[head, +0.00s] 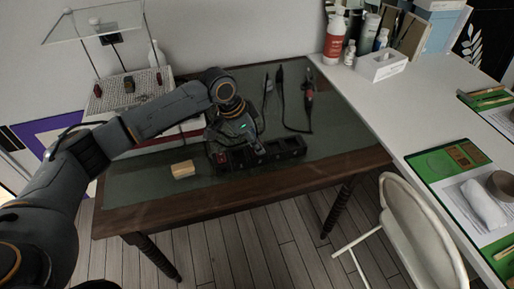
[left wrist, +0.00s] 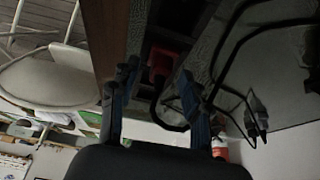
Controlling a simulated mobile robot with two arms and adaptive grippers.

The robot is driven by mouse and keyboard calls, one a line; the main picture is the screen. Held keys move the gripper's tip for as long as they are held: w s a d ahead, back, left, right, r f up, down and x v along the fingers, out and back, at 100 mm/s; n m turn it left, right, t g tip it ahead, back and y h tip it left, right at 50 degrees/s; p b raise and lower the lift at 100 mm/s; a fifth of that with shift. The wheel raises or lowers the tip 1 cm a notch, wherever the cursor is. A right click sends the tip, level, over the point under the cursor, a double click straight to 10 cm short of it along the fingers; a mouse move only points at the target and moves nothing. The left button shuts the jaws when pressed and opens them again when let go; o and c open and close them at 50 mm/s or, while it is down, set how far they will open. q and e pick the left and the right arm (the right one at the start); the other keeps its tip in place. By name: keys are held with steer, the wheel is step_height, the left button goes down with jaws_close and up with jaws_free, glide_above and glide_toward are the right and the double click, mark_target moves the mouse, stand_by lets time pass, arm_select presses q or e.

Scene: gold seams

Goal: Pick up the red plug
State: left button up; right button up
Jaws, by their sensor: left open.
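The red plug (left wrist: 162,62) shows in the left wrist view, seated at the dark power strip, with a black cable curving from it. The black power strip (head: 289,148) lies on the dark table mat in the head view. My left gripper (head: 256,146) is over the strip, pointing down. In the left wrist view my left gripper (left wrist: 159,88) is open, with one finger on each side of the plug and nothing visibly gripped. In the head view the plug is hidden or too small to tell. A small red patch (head: 222,157) shows at the strip's left end. My right gripper is not in view.
A yellowish block (head: 182,169) lies left of the strip. Black cables and a red-and-black tool (head: 309,92) lie behind on the mat. A white rack (head: 125,90) stands at the back left. A white table (head: 400,110) and a chair (head: 415,230) are at the right.

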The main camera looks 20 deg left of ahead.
mark_target(261, 142)
arm_select(q)
jaws_close()
steer(key=shift+r, duration=0.1)
steer(key=shift+r, duration=0.45)
step_height(261, 142, up, 3)
steer(key=shift+s+a+f, duration=0.1)
steer(key=shift+f, duration=0.05)
steer(key=s+a+r+p, duration=0.2)
steer(key=s+r+p, duration=0.1)
steer(key=s+r, duration=0.3)
steer(key=s+a+r+p, duration=0.3)
steer(key=s+r, duration=0.3)
steer(key=r, duration=0.2)
steer(key=shift+s+a+r, duration=0.15)
steer(key=shift+s+a, duration=0.1)
steer(key=shift+a, duration=0.1)
